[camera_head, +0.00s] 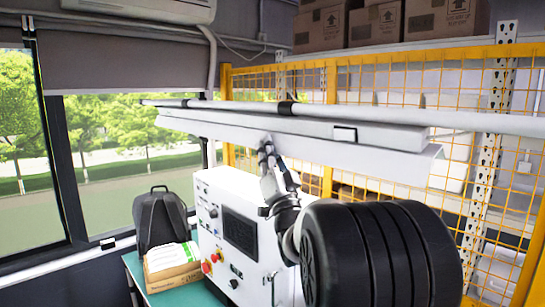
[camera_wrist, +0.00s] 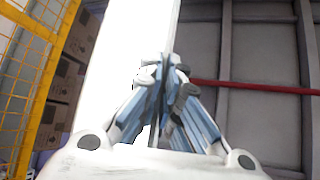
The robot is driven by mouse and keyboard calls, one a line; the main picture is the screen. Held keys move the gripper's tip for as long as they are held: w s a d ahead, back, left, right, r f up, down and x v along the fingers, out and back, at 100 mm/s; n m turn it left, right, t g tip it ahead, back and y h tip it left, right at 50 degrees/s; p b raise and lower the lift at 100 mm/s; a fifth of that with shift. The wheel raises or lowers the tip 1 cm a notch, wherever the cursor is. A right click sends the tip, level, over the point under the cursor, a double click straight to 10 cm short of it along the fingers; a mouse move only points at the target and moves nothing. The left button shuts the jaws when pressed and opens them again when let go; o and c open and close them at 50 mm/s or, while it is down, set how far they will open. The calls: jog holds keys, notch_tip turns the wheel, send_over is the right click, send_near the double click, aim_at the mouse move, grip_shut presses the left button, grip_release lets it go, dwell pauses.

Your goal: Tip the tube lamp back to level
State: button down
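The tube lamp (camera_head: 300,128) is a long white fixture with a flared shade, hanging below a white pipe across the upper middle of the head view. Its right end sits lower in the picture than its left, but perspective makes the true tilt hard to tell. In the wrist view the lamp (camera_wrist: 120,65) is a broad white band behind the fingers. My gripper (camera_head: 265,148) is under the lamp's middle, its tips at or very near the underside; contact is unclear. In the wrist view my gripper (camera_wrist: 165,65) has its fingertips together, with nothing visible between them.
A white control cabinet (camera_head: 240,235) stands below the lamp. A dark backpack (camera_head: 160,222) and a cardboard box (camera_head: 172,272) rest on a green table left of it. A yellow mesh fence (camera_head: 330,90) runs behind the lamp. Boxes (camera_head: 375,22) sit high behind it.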

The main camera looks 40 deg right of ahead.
jog(key=a+m+g+h, duration=0.1)
jog(key=m, duration=0.1)
jog(key=a+r+m+g+h, duration=0.1)
jog(key=m, duration=0.1)
jog(key=shift+s+b, duration=0.1)
jog(key=shift+b, duration=0.25)
jog(key=shift+h, duration=0.3)
jog(key=c, duration=2.1)
grip_release()
jog(key=shift+s, duration=0.1)
jog(key=v, duration=1.2)
